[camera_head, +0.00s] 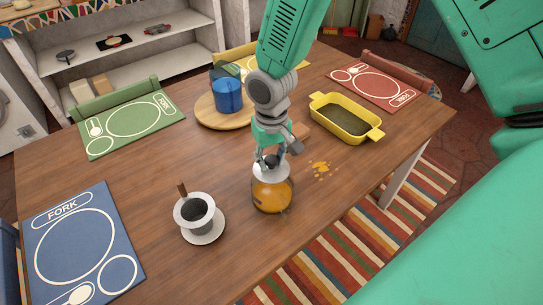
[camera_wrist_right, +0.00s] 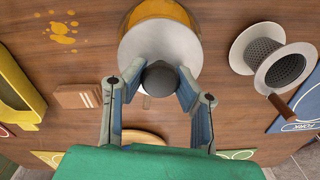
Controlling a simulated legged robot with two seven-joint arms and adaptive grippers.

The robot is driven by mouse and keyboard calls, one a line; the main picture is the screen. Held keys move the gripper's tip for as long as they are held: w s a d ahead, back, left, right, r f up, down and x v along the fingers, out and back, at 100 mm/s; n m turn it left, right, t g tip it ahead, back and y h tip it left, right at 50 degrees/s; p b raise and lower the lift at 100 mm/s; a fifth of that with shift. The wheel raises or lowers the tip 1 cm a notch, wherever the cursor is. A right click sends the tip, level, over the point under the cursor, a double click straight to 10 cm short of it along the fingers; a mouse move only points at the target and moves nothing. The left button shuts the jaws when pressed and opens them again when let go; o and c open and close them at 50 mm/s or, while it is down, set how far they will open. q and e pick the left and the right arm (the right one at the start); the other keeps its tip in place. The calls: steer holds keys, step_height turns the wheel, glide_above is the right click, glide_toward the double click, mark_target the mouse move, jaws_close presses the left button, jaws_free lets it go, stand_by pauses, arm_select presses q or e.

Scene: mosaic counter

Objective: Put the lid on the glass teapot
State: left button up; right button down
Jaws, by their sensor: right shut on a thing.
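The glass teapot (camera_head: 272,196), filled with amber liquid, stands upright near the table's front edge; its amber side also shows in the right wrist view (camera_wrist_right: 158,12). The pale lid (camera_head: 270,172) is at the teapot's mouth; in the wrist view the lid (camera_wrist_right: 158,42) is a grey-white disc with a dark round knob (camera_wrist_right: 160,76). My right gripper (camera_head: 269,160) comes down from above, its fingers shut on the lid's knob. I cannot tell whether the lid is fully seated or slightly above the rim. My left gripper is not in view.
Orange spill spots (camera_head: 320,169) and a yellow baking dish (camera_head: 346,118) lie to the right. A blue mug (camera_head: 228,97) stands on a round wooden board (camera_head: 207,114) behind.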

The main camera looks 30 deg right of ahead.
steer(key=shift+d, duration=0.1)
stand_by(0.3)
steer(key=shift+s+d+p, duration=0.1)
steer(key=shift+d+p, duration=0.1)
steer(key=shift+p, duration=0.15)
steer(key=shift+a, duration=0.15)
steer(key=shift+p, duration=0.3)
steer(key=shift+f, duration=0.4)
stand_by(0.7)
steer(key=shift+f, duration=0.1)
stand_by(0.6)
steer(key=c, duration=1.2)
jaws_free()
steer(key=shift+a, duration=0.1)
